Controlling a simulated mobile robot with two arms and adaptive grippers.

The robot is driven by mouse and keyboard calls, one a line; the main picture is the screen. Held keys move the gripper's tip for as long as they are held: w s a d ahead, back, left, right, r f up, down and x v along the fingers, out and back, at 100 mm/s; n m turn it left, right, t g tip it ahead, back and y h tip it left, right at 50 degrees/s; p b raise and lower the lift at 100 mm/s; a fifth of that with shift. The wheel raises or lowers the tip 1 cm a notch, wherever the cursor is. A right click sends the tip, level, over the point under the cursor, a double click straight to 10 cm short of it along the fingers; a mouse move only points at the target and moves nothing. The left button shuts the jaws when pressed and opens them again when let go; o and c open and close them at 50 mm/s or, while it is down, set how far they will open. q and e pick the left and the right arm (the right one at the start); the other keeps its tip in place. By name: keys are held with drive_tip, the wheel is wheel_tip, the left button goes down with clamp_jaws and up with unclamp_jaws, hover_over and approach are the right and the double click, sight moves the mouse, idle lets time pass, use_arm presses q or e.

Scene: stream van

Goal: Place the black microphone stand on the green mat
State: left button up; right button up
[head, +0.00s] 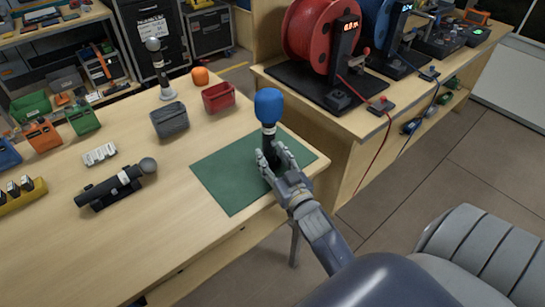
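The black microphone stand (269,143) has a blue foam top and stands upright over the green mat (226,181), toward the mat's right part. My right gripper (276,160) reaches in from the lower right, with its fingers around the lower part of the stand, and appears shut on it. The fingers hide the stand's foot, so I cannot tell whether it touches the mat. My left gripper is not in view.
Left of the mat are a dark grey bin (170,121), a red bin (218,97), an orange item (200,76), a microphone on a silver base (160,70) and a black microphone lying on a cradle (118,185). A bench with cable reels (312,38) adjoins at right.

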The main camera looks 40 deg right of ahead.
drive_tip(key=shift+s+r, duration=0.1)
drive_tip(key=shift+r, duration=0.15)
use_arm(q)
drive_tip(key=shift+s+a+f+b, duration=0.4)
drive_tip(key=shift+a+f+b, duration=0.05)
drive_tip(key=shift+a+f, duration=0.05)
use_arm(e)
drive_tip(key=s+a, duration=0.2)
drive_tip(key=s, duration=0.9)
drive_tip(key=shift+s, duration=0.35)
drive_tip(key=shift+a+f, duration=0.1)
